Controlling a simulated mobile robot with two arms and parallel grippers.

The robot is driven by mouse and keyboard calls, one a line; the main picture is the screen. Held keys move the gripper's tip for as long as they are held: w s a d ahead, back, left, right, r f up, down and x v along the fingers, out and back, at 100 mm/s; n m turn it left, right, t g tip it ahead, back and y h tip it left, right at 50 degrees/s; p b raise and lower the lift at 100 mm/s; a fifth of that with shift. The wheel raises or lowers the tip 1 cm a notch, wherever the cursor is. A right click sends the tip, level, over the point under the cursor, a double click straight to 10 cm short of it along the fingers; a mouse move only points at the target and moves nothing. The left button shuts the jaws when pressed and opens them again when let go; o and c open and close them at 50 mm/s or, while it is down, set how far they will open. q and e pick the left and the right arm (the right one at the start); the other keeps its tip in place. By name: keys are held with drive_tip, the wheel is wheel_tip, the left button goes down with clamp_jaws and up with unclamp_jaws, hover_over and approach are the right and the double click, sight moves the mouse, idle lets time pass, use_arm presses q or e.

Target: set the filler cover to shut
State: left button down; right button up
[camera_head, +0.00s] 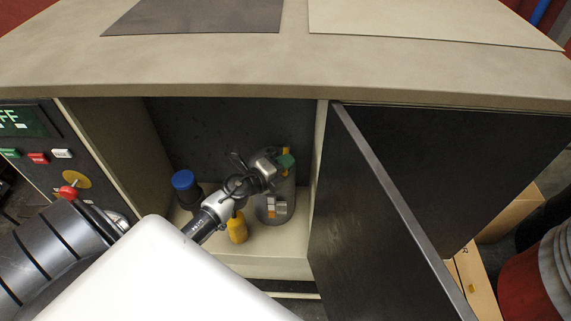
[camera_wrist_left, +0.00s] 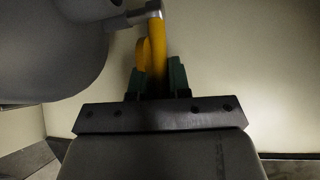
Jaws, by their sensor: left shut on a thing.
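A grey canister (camera_head: 268,215) stands inside the open compartment; its rounded grey body also fills the upper left of the left wrist view (camera_wrist_left: 45,45). A yellow handle (camera_wrist_left: 157,50) on a grey metal arm (camera_wrist_left: 135,18) reaches out from the canister. I take this to be part of the filler cover, though its lid is not clearly visible. My left gripper (camera_wrist_left: 160,78) has its green fingertips on both sides of the yellow handle and is shut on it. In the head view my left gripper (camera_head: 285,161) is at the canister's top and hides part of it. My right gripper is not in view.
A dark bottle with a blue cap (camera_head: 183,179) and a small yellow bottle (camera_head: 237,230) stand left of the canister. An open dark door (camera_head: 365,235) is on the right. The worktop (camera_head: 250,70) overhangs the compartment. A control panel (camera_head: 40,150) is at the left.

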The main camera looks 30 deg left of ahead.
use_arm(q)
drive_tip(key=shift+s+a+f+m+h+b, duration=0.1)
drive_tip(key=shift+a+f+m+h+b, duration=0.2)
drive_tip(key=shift+b, duration=0.35)
drive_tip(key=a+m+g+h+b, duration=0.1)
drive_tip(key=m+g+h+b, duration=0.1)
drive_tip(key=b, duration=0.2)
drive_tip(key=a+m+g+h+b, duration=0.1)
drive_tip(key=m+g+h+b, duration=0.1)
drive_tip(key=h+b, duration=0.1)
drive_tip(key=a+m+g+h+b, duration=0.1)
drive_tip(key=m+g+h+b, duration=0.1)
drive_tip(key=b, duration=0.4)
drive_tip(key=shift+s+a+m+h, duration=0.3)
drive_tip(key=shift+a+m+h, duration=0.1)
drive_tip(key=shift+m+h, duration=0.25)
drive_tip(key=shift+a+r+m+g+h+b, duration=0.25)
drive_tip(key=shift+m+g+h+b, duration=0.25)
drive_tip(key=shift+g+b, duration=0.35)
drive_tip(key=c, duration=1.1)
unclamp_jaws()
drive_tip(key=shift+a, duration=0.15)
drive_tip(key=shift+s+a, duration=0.2)
drive_tip(key=shift+a, duration=0.1)
drive_tip(key=v, duration=1)
drive_tip(key=shift+d+b, duration=0.1)
drive_tip(key=shift+b, duration=0.25)
